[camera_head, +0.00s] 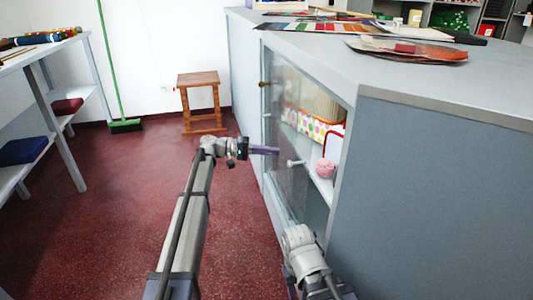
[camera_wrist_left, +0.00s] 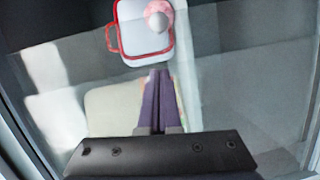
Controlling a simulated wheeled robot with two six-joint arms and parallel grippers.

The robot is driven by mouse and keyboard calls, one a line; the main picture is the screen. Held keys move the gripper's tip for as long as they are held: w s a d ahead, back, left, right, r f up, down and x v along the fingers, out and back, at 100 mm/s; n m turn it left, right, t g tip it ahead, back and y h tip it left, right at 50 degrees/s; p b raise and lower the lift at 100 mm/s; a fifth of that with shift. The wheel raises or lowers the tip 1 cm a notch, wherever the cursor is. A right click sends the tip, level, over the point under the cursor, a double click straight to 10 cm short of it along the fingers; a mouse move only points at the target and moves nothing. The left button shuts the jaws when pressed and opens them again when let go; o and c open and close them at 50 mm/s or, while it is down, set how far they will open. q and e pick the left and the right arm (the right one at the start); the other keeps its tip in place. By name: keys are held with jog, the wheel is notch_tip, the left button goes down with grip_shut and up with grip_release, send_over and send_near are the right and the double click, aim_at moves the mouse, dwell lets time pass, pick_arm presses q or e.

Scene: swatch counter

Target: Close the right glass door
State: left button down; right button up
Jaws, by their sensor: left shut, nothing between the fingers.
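The glass door (camera_head: 283,120) is a clear pane in a grey frame on the side of the grey cabinet. A small pale knob (camera_head: 294,162) stands out from it. How far the door stands open is hard to tell. My left gripper (camera_head: 276,150) is shut and empty, its purple fingers pointing at the pane just left of the knob. Contact cannot be told.
Colour swatches (camera_head: 415,51) lie on the countertop. A wooden stool (camera_head: 199,80) and a green broom (camera_head: 125,126) stand at the back wall. The red floor left of my arm is clear.

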aim_at(305, 159)
pick_arm(q)
jog(key=d, duration=0.5)
jog(key=shift+w+d+f, duration=0.1)
jog(key=shift+d+f, duration=0.15)
jog(key=shift+f, duration=0.05)
jog(key=shift+s+d+f+b, duration=0.2)
jog(key=shift+s+d+b, duration=0.25)
jog(key=shift+s+d, duration=0.9)
jog(key=s+d, duration=0.4)
jog(key=s, duration=0.8)
jog(key=s+d, duration=0.4)
jog(key=s, duration=0.9)
